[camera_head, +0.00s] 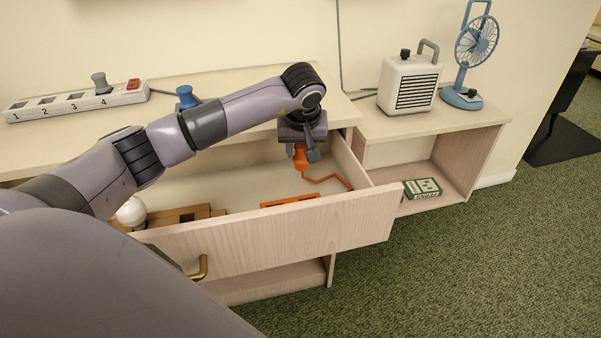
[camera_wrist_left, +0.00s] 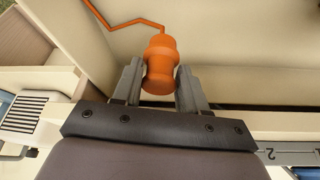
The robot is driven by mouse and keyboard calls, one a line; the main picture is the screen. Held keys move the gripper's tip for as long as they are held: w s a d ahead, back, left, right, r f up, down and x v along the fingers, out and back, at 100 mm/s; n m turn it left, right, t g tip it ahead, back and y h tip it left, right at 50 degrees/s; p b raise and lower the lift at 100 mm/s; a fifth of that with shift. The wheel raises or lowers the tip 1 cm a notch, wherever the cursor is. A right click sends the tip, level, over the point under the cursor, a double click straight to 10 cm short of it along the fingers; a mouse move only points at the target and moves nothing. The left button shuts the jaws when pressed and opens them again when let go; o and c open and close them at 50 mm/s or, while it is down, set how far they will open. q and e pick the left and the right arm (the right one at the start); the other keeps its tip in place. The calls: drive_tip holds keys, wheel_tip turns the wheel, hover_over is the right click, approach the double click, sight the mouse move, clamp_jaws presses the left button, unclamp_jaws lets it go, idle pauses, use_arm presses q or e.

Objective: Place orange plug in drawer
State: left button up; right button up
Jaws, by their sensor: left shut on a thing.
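The orange plug (camera_head: 301,158) is in my left gripper (camera_head: 303,150), inside the open drawer (camera_head: 330,222) near its back right corner. In the left wrist view the orange plug (camera_wrist_left: 160,68) sits between the two grey fingers of my left gripper (camera_wrist_left: 160,90), which are shut on it. An orange cord (camera_head: 335,179) runs from the plug along the drawer's right side. I cannot tell whether the plug touches the drawer floor. My right gripper is not in view.
The drawer also holds a white bulb (camera_head: 131,212), a brown wooden piece (camera_head: 185,216) and an orange item (camera_head: 290,200). A white power strip (camera_head: 75,101), a blue plug (camera_head: 186,97), a heater (camera_head: 409,85) and a fan (camera_head: 468,60) stand on top. A green box (camera_head: 422,188) sits on the right shelf.

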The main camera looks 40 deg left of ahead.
sight(302, 169)
use_arm(q)
wheel_tip(302, 169, down, 7)
idle(0.4)
drive_tip(key=shift+b, duration=0.3)
drive_tip(key=shift+f, duration=0.1)
drive_tip(key=o, duration=1.2)
